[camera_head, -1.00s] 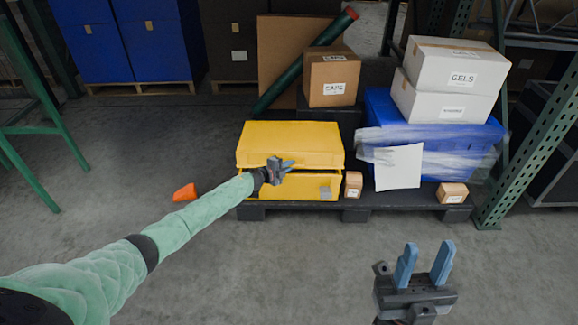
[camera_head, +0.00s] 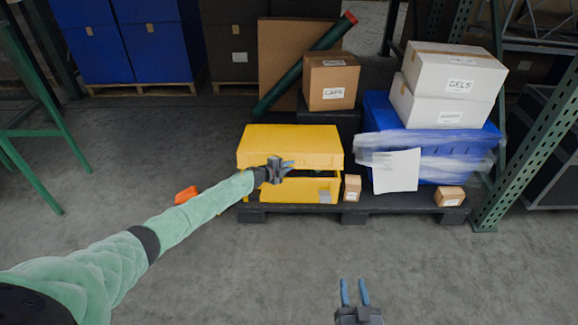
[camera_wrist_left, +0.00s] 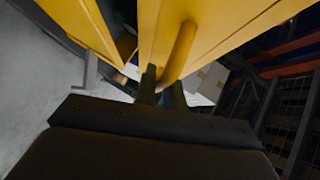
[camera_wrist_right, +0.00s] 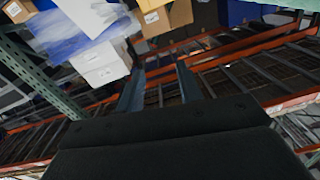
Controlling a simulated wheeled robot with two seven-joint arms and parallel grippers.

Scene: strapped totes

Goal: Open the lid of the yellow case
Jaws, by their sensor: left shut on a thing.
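The yellow case (camera_head: 290,145) stands on a dark pallet in the head view. Its lid is parted from its lower body, with a dark gap between them at the front. My left gripper (camera_head: 286,164) is at the lid's front edge. In the left wrist view, its fingers (camera_wrist_left: 163,92) are shut on the yellow handle (camera_wrist_left: 180,50) of the case. A grey latch (camera_head: 324,196) shows on the lower body. My right gripper (camera_head: 355,292) is open and empty over the floor at the bottom of the head view, apart from the case.
A small carton (camera_head: 352,187) stands right beside the case. A blue tote (camera_head: 440,165) in clear wrap carries white boxes (camera_head: 455,70). A brown box (camera_head: 331,80) and green tube (camera_head: 300,70) are behind. An orange piece (camera_head: 187,194) lies left. The front floor is clear.

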